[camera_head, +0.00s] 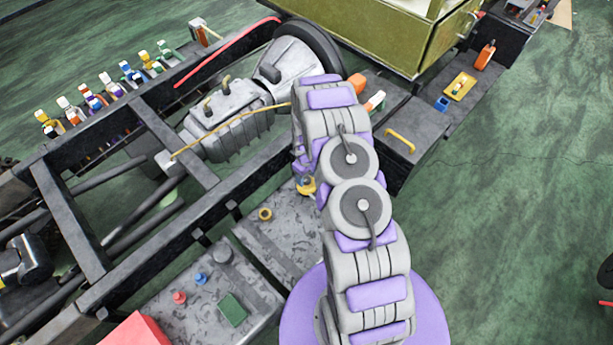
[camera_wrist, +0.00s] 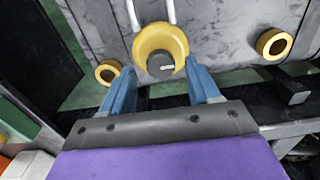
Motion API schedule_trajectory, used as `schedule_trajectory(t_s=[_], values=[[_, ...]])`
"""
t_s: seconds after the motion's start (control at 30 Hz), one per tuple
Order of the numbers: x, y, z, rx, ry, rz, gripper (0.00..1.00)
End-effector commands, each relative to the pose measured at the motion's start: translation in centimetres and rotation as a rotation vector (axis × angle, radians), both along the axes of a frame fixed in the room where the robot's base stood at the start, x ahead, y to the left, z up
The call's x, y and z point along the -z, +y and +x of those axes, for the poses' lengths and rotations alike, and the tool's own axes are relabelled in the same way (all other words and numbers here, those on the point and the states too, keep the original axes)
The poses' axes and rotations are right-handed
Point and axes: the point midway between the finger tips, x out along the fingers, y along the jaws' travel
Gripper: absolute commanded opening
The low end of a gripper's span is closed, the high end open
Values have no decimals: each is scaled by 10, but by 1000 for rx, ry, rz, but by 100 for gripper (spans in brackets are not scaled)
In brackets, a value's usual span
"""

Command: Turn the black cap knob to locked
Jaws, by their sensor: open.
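The black cap knob (camera_wrist: 160,65) sits inside a round yellow collar (camera_wrist: 158,42) on a mottled grey panel in the wrist view. A short white mark lies roughly level across its face. My gripper (camera_wrist: 161,70) is open, with one blue finger to the left and one to the right of the knob. The fingertips are close to the collar; I cannot tell whether they touch it. In the head view my arm (camera_head: 350,205) hides most of this spot, and only a bit of yellow (camera_head: 307,186) shows beside it.
Two smaller yellow rings (camera_wrist: 108,72) and (camera_wrist: 274,44) flank the knob on the panel. A dark frame rail (camera_head: 215,205) runs along the panel. Red (camera_head: 179,297) and blue (camera_head: 201,279) knobs sit on the nearer grey box. Open green floor (camera_head: 500,200) lies to the right.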

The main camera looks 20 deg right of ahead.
Motion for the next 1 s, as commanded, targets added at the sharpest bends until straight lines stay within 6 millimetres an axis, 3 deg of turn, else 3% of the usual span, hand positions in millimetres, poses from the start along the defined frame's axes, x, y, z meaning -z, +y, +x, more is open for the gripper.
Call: schedule_trajectory(t_s=[0.7,1.0], values=[[-134,0,2,1,-2,0,61],[-159,0,2,0,0,0,61]])
